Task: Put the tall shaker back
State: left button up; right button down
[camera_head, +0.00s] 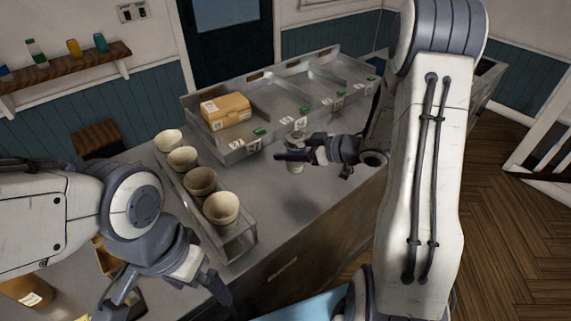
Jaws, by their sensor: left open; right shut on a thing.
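My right gripper (290,155) is shut on a small pale, grey-topped cylinder, which looks like the tall shaker (295,167). It holds the shaker roughly upright over the steel counter, in front of the divided metal tray. The fingers hide the shaker's middle; a dark shadow lies on the counter below and to its right. My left gripper (166,302) is open and empty at the lower left, in front of the bowl rack.
Several beige bowls (221,208) stand on a metal rack (241,240). A yellow-brown box (226,110) sits in the left compartment of the divided tray (275,101). A wall shelf (66,68) at upper left holds small bottles (74,48). Counter right of the rack is clear.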

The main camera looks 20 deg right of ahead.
jog(key=shift+a+f, duration=0.5)
jog(key=shift+a, duration=0.1)
notch_tip(320, 180, down, 4)
jog(key=shift+r, duration=0.15)
jog(key=shift+c, duration=0.8)
grip_release()
jog(key=shift+f, duration=0.2)
